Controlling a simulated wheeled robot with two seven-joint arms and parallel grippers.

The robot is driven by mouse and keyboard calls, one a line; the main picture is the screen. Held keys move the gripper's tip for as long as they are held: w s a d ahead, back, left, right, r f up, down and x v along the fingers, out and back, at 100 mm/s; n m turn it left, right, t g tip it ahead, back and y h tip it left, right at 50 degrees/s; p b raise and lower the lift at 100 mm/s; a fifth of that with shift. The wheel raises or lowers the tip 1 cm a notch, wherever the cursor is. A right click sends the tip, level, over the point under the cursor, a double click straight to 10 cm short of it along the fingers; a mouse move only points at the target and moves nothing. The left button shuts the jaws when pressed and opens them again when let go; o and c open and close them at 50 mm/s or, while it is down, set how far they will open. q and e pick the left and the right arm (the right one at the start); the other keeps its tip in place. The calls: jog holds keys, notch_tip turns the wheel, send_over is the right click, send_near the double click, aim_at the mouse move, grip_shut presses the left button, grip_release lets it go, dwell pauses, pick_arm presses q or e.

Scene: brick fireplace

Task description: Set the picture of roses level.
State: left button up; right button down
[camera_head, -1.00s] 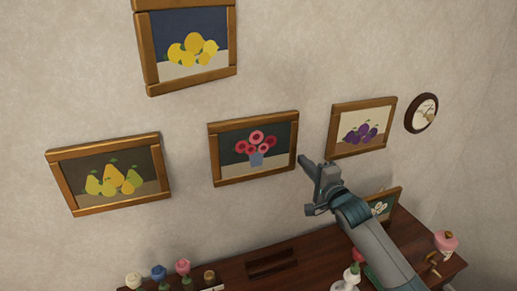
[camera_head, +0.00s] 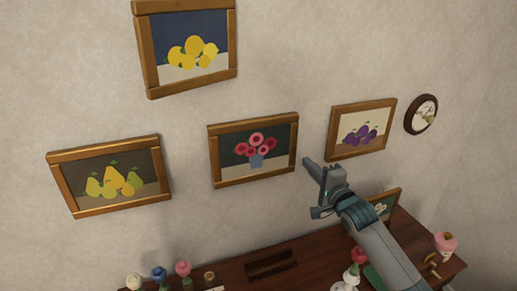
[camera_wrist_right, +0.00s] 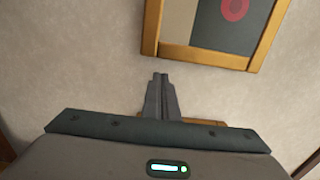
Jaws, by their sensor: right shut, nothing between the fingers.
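The picture of roses (camera_head: 232,136), pink-red flowers in a blue vase on a dark ground in a wooden frame, hangs on the wall in the middle of the head view. Its top edge slopes about like those of its neighbours. My right gripper (camera_head: 306,163) is shut and empty, just right of the frame's lower right corner. In the right wrist view the shut fingers (camera_wrist_right: 160,78) point at the wall, a small gap from the frame (camera_wrist_right: 205,56); part of one rose shows. My left gripper is out of view.
The pears picture (camera_head: 110,186) hangs left, the lemons picture (camera_head: 187,45) above, the plums picture (camera_head: 364,130) right, close to my gripper. A round clock (camera_head: 421,114) is farther right. Below, a wooden cabinet (camera_head: 240,267) holds flower ornaments and a small framed picture (camera_head: 385,204).

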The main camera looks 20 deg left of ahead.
jog(key=p+v, duration=0.4)
jog(key=v, duration=0.3)
jog(key=shift+p, duration=0.35)
jog(key=shift+d, duration=0.1)
